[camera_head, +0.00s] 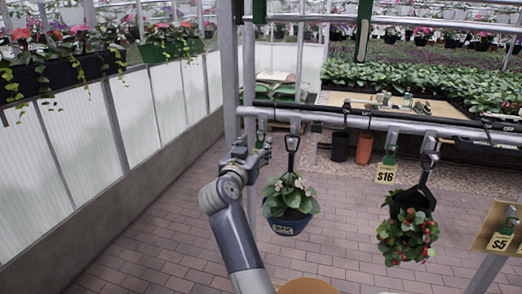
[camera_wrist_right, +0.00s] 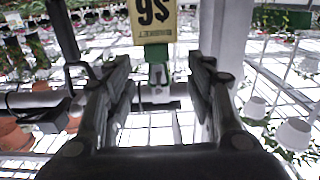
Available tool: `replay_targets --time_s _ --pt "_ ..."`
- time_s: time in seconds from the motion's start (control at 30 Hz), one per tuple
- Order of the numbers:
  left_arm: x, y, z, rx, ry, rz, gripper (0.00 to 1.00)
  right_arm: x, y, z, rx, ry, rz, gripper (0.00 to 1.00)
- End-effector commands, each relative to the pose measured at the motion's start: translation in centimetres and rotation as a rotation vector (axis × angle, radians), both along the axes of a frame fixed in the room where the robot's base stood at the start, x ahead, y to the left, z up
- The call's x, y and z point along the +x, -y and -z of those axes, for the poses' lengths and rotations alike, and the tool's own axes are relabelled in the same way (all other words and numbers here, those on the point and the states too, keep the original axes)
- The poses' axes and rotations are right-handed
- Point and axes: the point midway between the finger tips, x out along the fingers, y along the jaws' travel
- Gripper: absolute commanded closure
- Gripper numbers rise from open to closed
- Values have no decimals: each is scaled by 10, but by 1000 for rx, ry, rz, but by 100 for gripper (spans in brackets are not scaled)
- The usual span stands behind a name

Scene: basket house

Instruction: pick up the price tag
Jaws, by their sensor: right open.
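A yellow price tag (camera_wrist_right: 153,24) hangs upside down at the top of the right wrist view, with its upper part cut off by the frame. It joins a green clip (camera_wrist_right: 157,55). My right gripper (camera_wrist_right: 159,75) is open, with one finger on each side of the clip and visible gaps between. In the head view my right gripper (camera_head: 258,152) is up at the metal rail, just below a small green clip (camera_head: 261,130), and hides the tag there. My left gripper is not in view.
A hanging flower pot (camera_head: 287,224) is close to the right of my arm. A $16 tag (camera_head: 386,173), another hanging plant (camera_head: 406,238) and a $5 tag (camera_head: 501,241) are farther right. A metal post (camera_head: 228,75) stands beside the gripper. The brick floor (camera_head: 165,225) is clear.

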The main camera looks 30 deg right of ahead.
Motion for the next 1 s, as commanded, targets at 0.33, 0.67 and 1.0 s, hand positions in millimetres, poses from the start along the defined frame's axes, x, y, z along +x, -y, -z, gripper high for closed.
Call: replay_targets --time_s 0.33,0.67,1.0 --pt "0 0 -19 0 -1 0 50 24 35 0 -1 0 1 50" --pt "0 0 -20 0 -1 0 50 32 43 3 0 1 0 50" --pt "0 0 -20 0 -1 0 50 32 43 3 0 1 0 89"
